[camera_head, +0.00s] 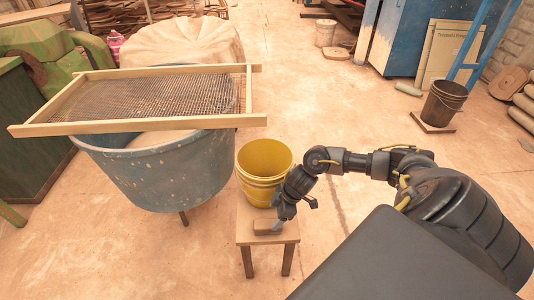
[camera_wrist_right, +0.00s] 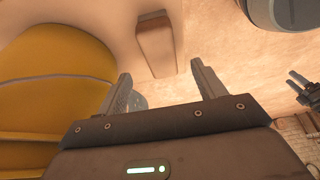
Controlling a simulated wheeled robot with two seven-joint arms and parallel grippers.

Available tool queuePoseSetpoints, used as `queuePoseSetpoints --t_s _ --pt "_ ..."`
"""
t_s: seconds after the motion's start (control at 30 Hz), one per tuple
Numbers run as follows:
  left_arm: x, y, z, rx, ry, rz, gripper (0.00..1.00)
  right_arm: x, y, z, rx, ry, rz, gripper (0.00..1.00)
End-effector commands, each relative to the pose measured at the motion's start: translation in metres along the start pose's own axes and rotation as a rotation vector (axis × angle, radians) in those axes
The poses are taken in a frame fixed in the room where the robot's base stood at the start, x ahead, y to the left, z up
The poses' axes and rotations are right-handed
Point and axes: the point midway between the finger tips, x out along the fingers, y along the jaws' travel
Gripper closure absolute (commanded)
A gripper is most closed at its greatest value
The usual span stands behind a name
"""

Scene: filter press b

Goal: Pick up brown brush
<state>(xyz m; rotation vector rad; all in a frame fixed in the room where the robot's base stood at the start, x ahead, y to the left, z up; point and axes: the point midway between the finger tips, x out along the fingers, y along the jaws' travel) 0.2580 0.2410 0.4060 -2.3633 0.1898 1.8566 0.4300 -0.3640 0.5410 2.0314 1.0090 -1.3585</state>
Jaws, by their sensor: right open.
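The brown brush (camera_head: 267,227) is a small block lying on a wooden stool (camera_head: 249,238), in front of a yellow bucket (camera_head: 262,172). My right gripper (camera_head: 277,224) is at the brush's right end in the head view and partly covers it. In the right wrist view the gripper (camera_wrist_right: 160,82) is open, with nothing between its fingers. The brush (camera_wrist_right: 155,44) shows there beyond the fingertips, apart from them. I cannot tell the exact height of the gripper above the stool. My left gripper is not in view.
The yellow bucket (camera_wrist_right: 45,85) stands close beside the right gripper, on the left in the wrist view. A large grey-blue tub (camera_head: 160,172) with a wooden-framed sieve (camera_head: 62,129) on it stands left of the stool. Open floor lies to the right, with a dark bucket (camera_head: 443,105) farther back.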

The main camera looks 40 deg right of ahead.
Motion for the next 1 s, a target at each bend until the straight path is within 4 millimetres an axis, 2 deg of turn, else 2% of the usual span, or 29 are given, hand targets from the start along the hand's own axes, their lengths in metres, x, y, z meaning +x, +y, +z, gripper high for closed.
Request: queuePoseSetpoints --t_s 0.1,0.33,0.67,1.0 --pt "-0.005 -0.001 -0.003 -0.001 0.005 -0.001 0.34 0.013 0.0 0.0 0.001 0.0 -0.001 0.31" --pt "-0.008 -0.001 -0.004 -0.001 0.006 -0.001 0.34 0.019 0.0 0.0 0.0 0.0 0.001 0.31" --pt "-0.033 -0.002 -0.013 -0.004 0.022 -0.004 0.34 0.063 0.0 -0.003 0.001 0.0 0.001 0.31" --pt "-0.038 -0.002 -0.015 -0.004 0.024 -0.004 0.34 0.067 0.0 -0.004 -0.001 0.0 0.001 0.31"
